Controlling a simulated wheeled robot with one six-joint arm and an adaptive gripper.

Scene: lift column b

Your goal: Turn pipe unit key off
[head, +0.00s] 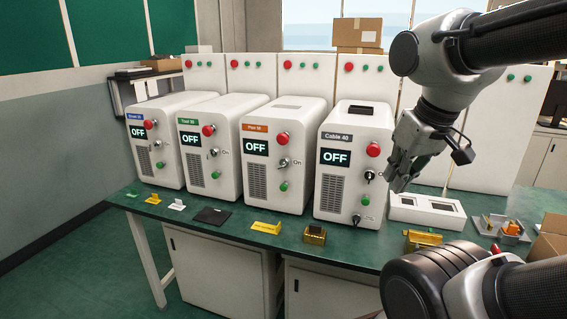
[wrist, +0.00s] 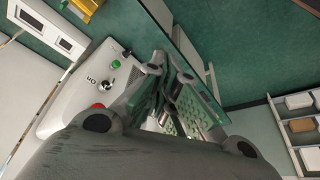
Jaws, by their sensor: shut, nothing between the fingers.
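Four white units stand in a row on the green bench in the head view, each with a display reading OFF. The rightmost unit (head: 345,135) is labelled Cable 40. The unit with the orange label (head: 270,150) stands left of it, its key switch (head: 283,162) marked On; its label is too small to read surely, as are the green (head: 203,140) and blue (head: 155,140) ones. I cannot tell which is the pipe unit. My gripper (head: 396,183) is shut and empty, right of the Cable 40 unit's key switch (head: 369,175). The wrist view shows my fingers (wrist: 185,105) beside a unit's panel (wrist: 80,100).
Several tags and small blocks (head: 315,235) lie along the bench's front edge. A white two-opening frame (head: 427,214) and a grey tray (head: 500,228) sit to the right. White cabinets with red and green buttons (head: 305,75) stand behind the units.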

